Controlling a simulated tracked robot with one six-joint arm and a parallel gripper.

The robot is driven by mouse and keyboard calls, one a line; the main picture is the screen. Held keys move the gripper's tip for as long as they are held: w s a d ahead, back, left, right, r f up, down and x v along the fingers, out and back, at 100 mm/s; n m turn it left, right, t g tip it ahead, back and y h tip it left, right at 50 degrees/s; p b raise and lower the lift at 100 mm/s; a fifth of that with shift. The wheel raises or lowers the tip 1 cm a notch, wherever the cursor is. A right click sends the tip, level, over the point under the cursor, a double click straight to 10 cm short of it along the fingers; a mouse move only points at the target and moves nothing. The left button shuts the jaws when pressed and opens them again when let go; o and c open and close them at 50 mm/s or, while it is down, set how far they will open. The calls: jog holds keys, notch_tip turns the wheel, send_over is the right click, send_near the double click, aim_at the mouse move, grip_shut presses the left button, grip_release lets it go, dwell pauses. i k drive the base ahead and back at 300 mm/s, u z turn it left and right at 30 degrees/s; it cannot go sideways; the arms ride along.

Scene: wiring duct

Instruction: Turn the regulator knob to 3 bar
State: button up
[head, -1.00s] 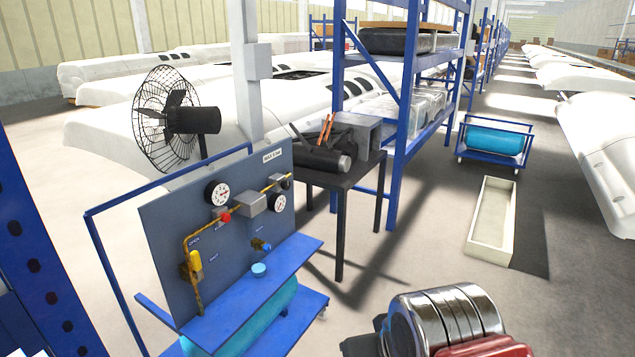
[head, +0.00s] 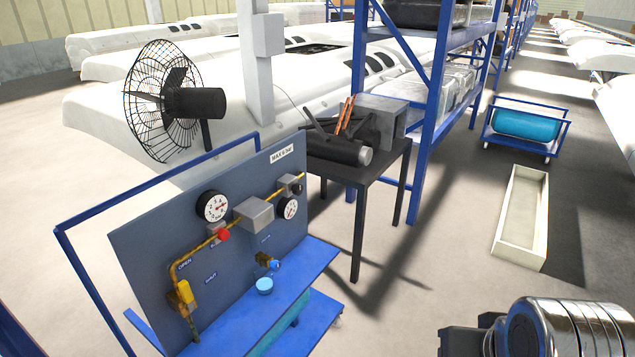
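A dark blue-grey panel (head: 225,285) on a blue cart carries yellow pipe, fittings and two round white gauges. The left gauge (head: 213,206) sits above a red knob (head: 223,235). The right gauge (head: 288,208) sits below a small dark knob (head: 297,188) at the pipe's right end. A grey block (head: 255,215) is on the pipe between them. I cannot tell for sure which is the regulator knob, and the gauge readings are too small to read. My gripper's fingers are not seen; only silver and dark parts of my arm show at bottom right, well apart from the panel.
A yellow valve handle (head: 184,291) is at the panel's lower left, and a light-blue cap (head: 264,285) is on the blue shelf (head: 300,290). A black fan (head: 165,100) stands behind. A dark table (head: 365,172) and blue rack (head: 431,120) stand right.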

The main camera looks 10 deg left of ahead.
aim_at(296, 189)
jog(key=u, duration=0.3)
jog(key=i, duration=1.15)
jog(key=u, duration=0.7)
